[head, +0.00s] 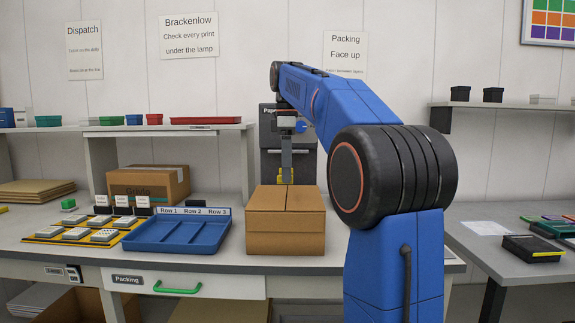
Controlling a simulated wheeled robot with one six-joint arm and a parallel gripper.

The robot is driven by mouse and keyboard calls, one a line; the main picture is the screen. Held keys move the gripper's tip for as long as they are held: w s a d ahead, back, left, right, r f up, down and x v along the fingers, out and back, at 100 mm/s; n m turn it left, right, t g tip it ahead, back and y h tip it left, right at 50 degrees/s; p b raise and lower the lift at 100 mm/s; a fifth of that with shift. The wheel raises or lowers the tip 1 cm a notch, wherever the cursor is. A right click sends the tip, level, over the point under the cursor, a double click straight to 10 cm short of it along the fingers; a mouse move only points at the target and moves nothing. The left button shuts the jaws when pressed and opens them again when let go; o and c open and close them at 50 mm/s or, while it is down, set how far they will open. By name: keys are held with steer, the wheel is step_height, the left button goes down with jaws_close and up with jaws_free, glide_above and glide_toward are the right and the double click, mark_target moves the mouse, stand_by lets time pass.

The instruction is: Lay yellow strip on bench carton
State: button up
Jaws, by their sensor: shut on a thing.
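My gripper (286,168) points straight down behind the closed brown carton (284,240) on the bench. It is shut on the yellow strip (281,177), which shows as a small yellow patch at the fingertips. The strip is just above the carton's far top edge in the picture. I cannot tell whether it touches the carton or is over its top or behind it. The carton's top flaps meet at a middle seam, and the top looks bare.
A blue three-row tray (178,247) stands left of the carton. Beside it a yellow board (42,238) holds several small blocks. Another carton (177,186) stands behind them. A dark dispenser-like unit (268,140) is behind my gripper. My arm hides the bench's right part.

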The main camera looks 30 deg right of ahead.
glide_above(288, 201)
steer(key=shift+f, duration=2.65)
steer(key=shift+f, duration=0.6)
steer(key=o, duration=0.9)
step_height(288, 201, up, 12)
